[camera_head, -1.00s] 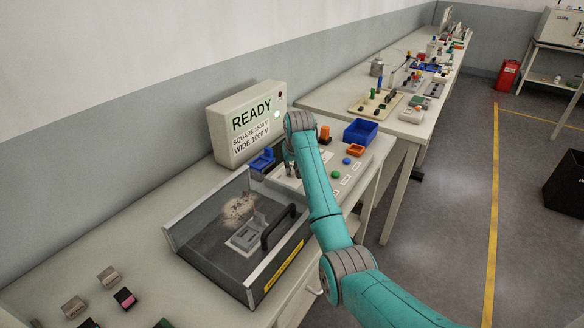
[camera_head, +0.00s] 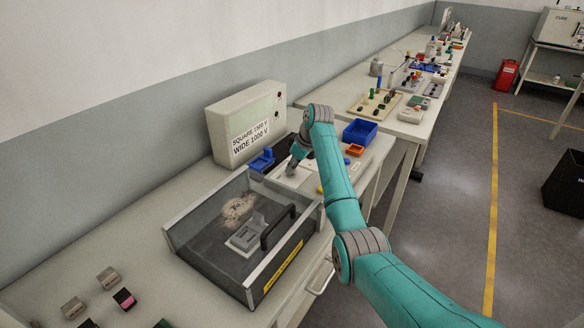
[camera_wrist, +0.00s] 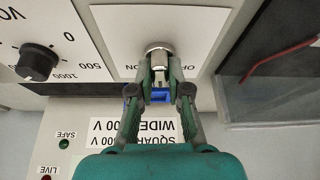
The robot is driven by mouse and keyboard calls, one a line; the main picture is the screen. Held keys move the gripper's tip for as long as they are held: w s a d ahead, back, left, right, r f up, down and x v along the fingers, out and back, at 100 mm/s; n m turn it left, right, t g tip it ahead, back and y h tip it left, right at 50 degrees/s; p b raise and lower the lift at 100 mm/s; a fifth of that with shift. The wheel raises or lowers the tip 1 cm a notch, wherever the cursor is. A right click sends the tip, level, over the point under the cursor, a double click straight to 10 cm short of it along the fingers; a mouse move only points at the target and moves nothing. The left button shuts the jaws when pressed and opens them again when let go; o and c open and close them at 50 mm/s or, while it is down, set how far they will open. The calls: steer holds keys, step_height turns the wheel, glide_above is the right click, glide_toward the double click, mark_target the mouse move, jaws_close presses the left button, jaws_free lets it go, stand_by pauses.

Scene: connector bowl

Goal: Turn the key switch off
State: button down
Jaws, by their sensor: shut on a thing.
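The key switch (camera_wrist: 158,48) is a round silver lock on a white plate, at the upper middle of the wrist view. A pale metal key (camera_wrist: 160,70) sits in it. My gripper (camera_wrist: 159,78) has its two green fingers closed around the key. In the head view my gripper (camera_head: 292,168) is low over the panel, and the switch is hidden there.
A clear guarded chamber (camera_head: 245,225) with a black handle is in front left. A blue fixture (camera_head: 262,159), a blue bin (camera_head: 360,132) and an orange tray (camera_head: 355,150) are near. A black knob (camera_wrist: 37,62) is left in the wrist view.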

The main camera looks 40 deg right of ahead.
steer(key=n+y, duration=0.1)
steer(key=n, duration=0.1)
steer(key=n+g, duration=0.1)
steer(key=n, duration=0.2)
steer(key=shift+w+d+y, duration=0.1)
steer(key=shift+y, duration=0.3)
steer(key=shift+n+g, duration=0.6)
steer(key=shift+n, duration=0.8)
steer(key=shift+n+y, duration=0.3)
steer(key=c, duration=1.1)
jaws_free()
steer(key=shift+r, duration=0.1)
steer(key=v, duration=1.1)
steer(key=shift+d+r, duration=0.15)
steer(key=shift+r, duration=0.2)
